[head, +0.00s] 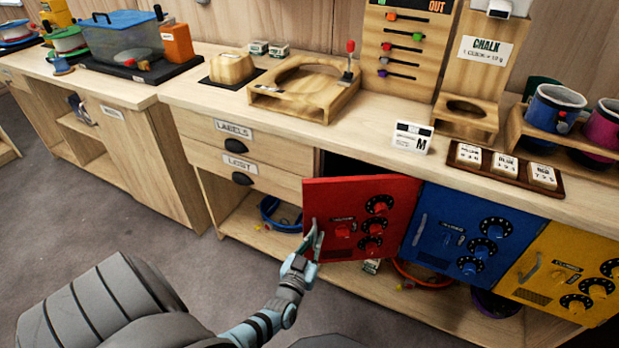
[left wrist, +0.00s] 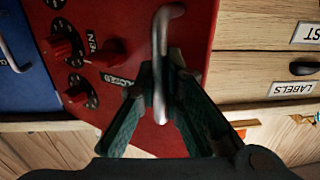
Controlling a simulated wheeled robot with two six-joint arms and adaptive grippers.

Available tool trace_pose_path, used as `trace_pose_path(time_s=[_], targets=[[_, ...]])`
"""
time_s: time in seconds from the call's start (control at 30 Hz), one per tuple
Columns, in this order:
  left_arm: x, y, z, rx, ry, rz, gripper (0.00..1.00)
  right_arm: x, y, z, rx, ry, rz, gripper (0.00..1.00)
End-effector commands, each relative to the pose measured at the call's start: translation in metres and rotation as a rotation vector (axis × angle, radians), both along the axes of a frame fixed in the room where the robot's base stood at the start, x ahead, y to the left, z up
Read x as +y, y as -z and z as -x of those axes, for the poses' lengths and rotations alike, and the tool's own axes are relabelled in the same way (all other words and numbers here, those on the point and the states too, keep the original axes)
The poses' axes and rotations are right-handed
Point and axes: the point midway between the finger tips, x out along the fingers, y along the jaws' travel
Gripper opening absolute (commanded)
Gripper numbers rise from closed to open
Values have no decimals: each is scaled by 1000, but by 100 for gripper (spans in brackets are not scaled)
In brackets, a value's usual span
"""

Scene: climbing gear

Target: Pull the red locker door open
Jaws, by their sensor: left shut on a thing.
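The red locker door (head: 358,209) hangs under the counter, with a metal handle near its left edge and several dials on its right. It stands ajar, swung out from the locker, with a dark gap above its top edge. My left gripper (head: 313,240) is at the handle side of the door. In the left wrist view the gripper (left wrist: 158,95) is shut on the handle (left wrist: 161,60), its two dark green fingers on either side of the grey bar. The red door (left wrist: 130,30) fills the area behind them. My right gripper is not in view.
A blue locker door (head: 452,232) and a yellow locker door (head: 570,268) sit to the right, both apparently shut. Drawers marked LABELS (head: 236,148) and LOST (head: 240,174) are to the left. A blue ring-shaped item (head: 270,214) lies on the low shelf. Grey floor is clear in front.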

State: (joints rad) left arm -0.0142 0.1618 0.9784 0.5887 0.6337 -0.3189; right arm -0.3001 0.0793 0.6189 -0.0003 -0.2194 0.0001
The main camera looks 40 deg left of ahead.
Motion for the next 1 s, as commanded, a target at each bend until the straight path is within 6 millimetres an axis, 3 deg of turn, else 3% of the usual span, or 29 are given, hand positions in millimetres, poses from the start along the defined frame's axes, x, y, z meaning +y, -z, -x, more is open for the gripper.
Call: trace_pose_path(time_s=[0.2, 0.4, 0.6, 1.0], targets=[[-37, -1, 24, 4, 1, 0, 0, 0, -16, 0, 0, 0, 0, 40], [-59, 0, 35, 3, 0, -1, 0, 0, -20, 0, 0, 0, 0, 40], [-69, 1, 40, 4, 0, -2, 0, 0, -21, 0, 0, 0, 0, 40], [-70, 1, 41, 3, -2, -2, 0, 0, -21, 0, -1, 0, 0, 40]])
